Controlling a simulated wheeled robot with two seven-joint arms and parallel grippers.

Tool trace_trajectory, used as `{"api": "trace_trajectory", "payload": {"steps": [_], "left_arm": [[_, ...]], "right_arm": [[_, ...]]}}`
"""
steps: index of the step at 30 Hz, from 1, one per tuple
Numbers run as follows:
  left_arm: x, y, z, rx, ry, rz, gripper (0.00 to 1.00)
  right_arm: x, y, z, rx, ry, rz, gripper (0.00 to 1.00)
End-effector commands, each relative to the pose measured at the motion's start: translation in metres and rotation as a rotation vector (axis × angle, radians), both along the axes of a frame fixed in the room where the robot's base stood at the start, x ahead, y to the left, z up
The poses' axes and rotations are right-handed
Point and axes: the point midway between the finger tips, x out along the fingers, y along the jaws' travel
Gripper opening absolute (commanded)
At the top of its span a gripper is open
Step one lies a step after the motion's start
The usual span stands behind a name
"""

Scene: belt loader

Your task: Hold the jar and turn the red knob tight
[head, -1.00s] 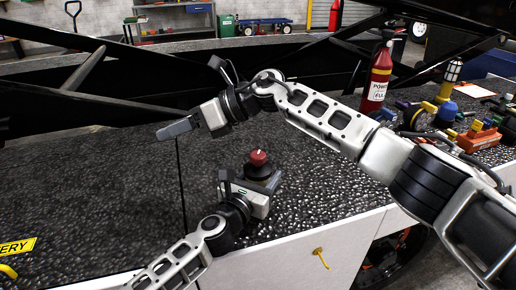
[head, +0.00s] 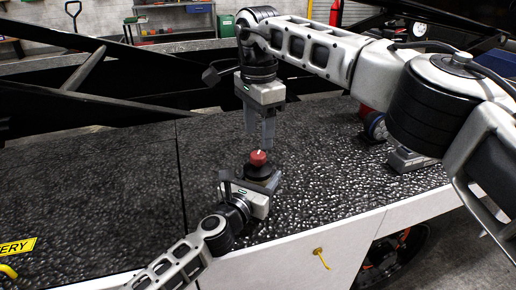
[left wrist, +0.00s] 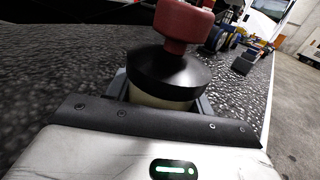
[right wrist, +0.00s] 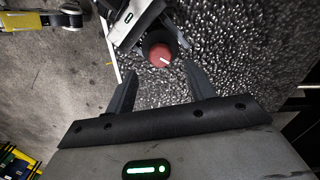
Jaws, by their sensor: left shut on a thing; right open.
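The jar (left wrist: 165,92) has a pale body and a black lid, with the red knob (head: 258,158) on top. It stands upright on the dark speckled worktop. My left gripper (head: 258,184) is shut on the jar's body from the front; the left wrist view shows the jar between its fingers. The red knob also shows in the right wrist view (right wrist: 160,53), with a white mark on its top. My right gripper (head: 259,145) is open and points down above the knob. Its two fingers (right wrist: 158,88) are apart, and the knob shows between and beyond their tips.
The worktop (head: 120,190) is clear to the left of the jar. The white front edge (head: 300,240) of the bench lies close to my left gripper.

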Motion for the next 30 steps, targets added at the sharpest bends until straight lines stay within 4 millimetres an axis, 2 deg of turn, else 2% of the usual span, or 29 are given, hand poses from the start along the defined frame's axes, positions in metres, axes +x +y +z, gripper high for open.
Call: {"api": "trace_trajectory", "payload": {"steps": [3,9,20,21,24,26,30], "left_arm": [[0.000,0.001,-0.001,0.002,0.001,0.002,0.22],[0.000,0.001,-0.001,0.002,0.001,0.002,0.22],[0.000,0.001,-0.001,0.002,0.001,0.002,0.22],[0.000,0.001,-0.001,0.002,0.001,0.002,0.22],[0.000,0.001,-0.001,0.001,0.000,0.002,0.22],[0.000,0.001,-0.001,0.001,0.000,0.002,0.22],[0.000,0.001,-0.001,0.001,0.000,0.002,0.22]], "right_arm": [[-0.001,0.000,-0.023,0.001,0.003,-0.001,0.54],[0.000,0.000,-0.047,0.001,0.000,-0.001,0.54],[0.000,0.000,-0.053,0.002,0.000,-0.002,0.54],[0.000,0.000,-0.053,0.002,0.000,-0.002,0.51],[0.000,0.000,-0.053,0.002,0.000,-0.001,0.24],[0.000,0.000,-0.053,0.002,0.000,-0.001,0.09],[0.000,0.001,-0.053,0.002,0.000,-0.002,0.09]]}}
